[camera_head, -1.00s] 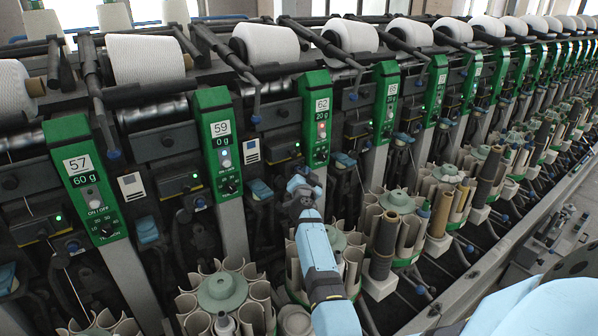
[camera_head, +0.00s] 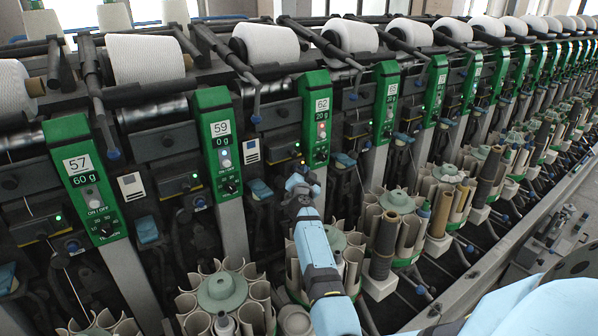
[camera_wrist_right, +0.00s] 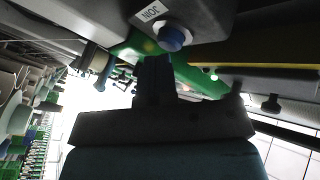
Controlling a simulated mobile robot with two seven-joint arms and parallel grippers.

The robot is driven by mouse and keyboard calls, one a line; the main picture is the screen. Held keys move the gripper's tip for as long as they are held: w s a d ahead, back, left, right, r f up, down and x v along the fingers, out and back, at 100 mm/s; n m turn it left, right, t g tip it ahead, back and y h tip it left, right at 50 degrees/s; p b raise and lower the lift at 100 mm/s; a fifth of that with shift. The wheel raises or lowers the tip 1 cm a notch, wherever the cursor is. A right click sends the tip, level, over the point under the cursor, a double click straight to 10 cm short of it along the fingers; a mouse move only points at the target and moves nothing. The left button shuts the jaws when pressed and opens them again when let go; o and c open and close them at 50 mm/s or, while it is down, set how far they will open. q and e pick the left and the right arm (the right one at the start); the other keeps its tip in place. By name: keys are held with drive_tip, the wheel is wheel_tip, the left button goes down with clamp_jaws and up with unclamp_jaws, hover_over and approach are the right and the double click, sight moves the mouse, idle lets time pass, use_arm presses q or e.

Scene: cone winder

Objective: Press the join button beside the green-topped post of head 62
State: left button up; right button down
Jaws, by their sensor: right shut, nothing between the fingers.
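The green-topped post of head 62 (camera_head: 317,118) stands near the middle of the head view, with a "20 g" display under its number. My right gripper (camera_head: 302,172) is shut and empty, just below and left of the lower end of this green top. In the wrist view the shut fingers (camera_wrist_right: 155,68) point towards a blue round button (camera_wrist_right: 173,38) beside a "JOIN" label (camera_wrist_right: 151,12). The button sits slightly above and right of the fingertips in that picture; a small gap seems to show. In the head view my gripper hides that spot. My left gripper is not in view.
The post of head 59 (camera_head: 218,143) stands to the left, and the post of head 57 (camera_head: 84,178) further left. Holders with upright tubes (camera_head: 222,291) stand low in front.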

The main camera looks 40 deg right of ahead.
drive_tip(key=shift+s, duration=0.1)
drive_tip(key=shift+s+a+p, duration=0.15)
drive_tip(key=shift+s+p, duration=0.6)
drive_tip(key=shift+s, duration=0.05)
drive_tip(key=s+p, duration=0.2)
drive_tip(key=s, duration=0.1)
drive_tip(key=s+p, duration=0.1)
drive_tip(key=s, duration=0.1)
drive_tip(key=shift+a, duration=0.25)
idle(0.5)
